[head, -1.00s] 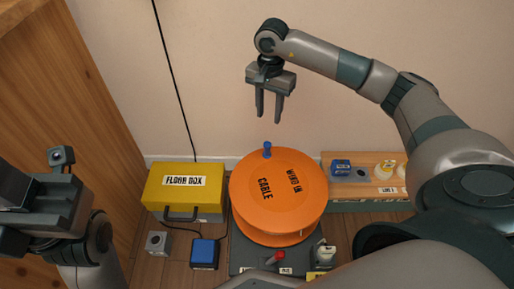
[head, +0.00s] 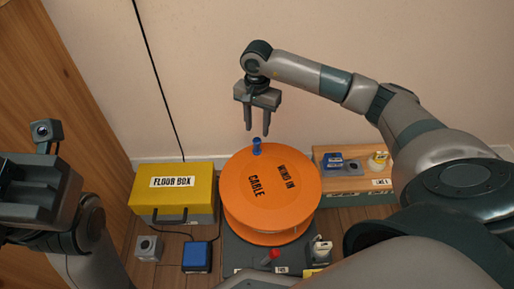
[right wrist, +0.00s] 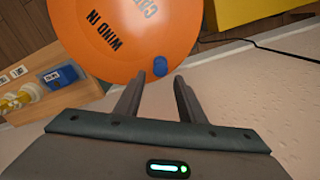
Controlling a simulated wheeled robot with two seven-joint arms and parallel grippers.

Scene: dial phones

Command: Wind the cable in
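An orange cable reel (head: 285,205) marked "CABLE" and "WIND IN" stands on a dark base (head: 240,258). A blue crank knob (head: 257,147) sticks up near the reel's far rim. My right gripper (head: 257,132) is open and empty, pointing down just above the knob in the head view. In the right wrist view the knob (right wrist: 160,67) shows just beyond the fingertips (right wrist: 160,82), roughly between them, on the orange reel (right wrist: 120,38). The fingers look apart from it. My left gripper (head: 30,195) is at the left edge; its fingers are not clear.
A yellow floor box (head: 172,190) stands left of the reel, with a grey block (head: 149,248) and a blue block (head: 196,257) before it. A wooden shelf (head: 355,184) with small items is on the right. A red-tipped lever (head: 272,255) is on the base. A black cable (head: 160,85) hangs along the wall.

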